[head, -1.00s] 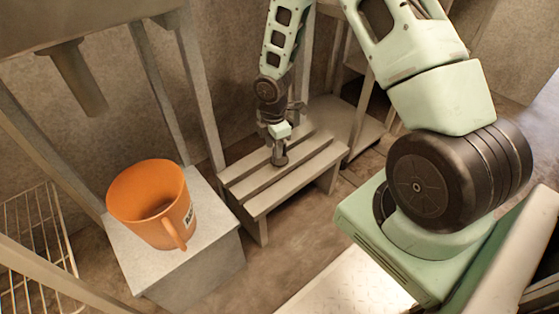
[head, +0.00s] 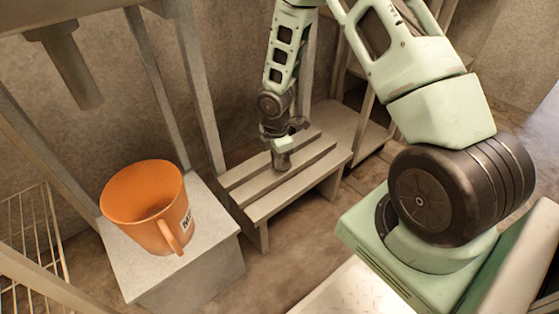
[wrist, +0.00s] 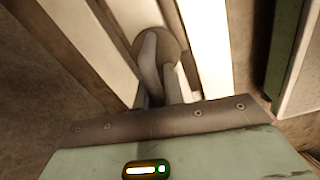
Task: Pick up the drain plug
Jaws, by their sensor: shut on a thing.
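The drain plug (wrist: 175,43) is a dull grey-brown round piece. In the wrist view it shows at the tips of my gripper's fingers, against the pale slats. My gripper (wrist: 158,65) is shut on it, with the two grey fingers close together and covering part of it. In the head view my gripper (head: 281,155) points down at the slatted bench (head: 255,212). The plug is small and dark there, at the gripper's lower end. I cannot tell whether it still touches the slats.
An orange mug (head: 140,205) stands on a pale block (head: 190,275) left of the bench. A wire rack (head: 30,235) is at the far left. Grey posts (head: 200,90) rise behind the bench. A shelf unit (head: 365,135) stands to its right.

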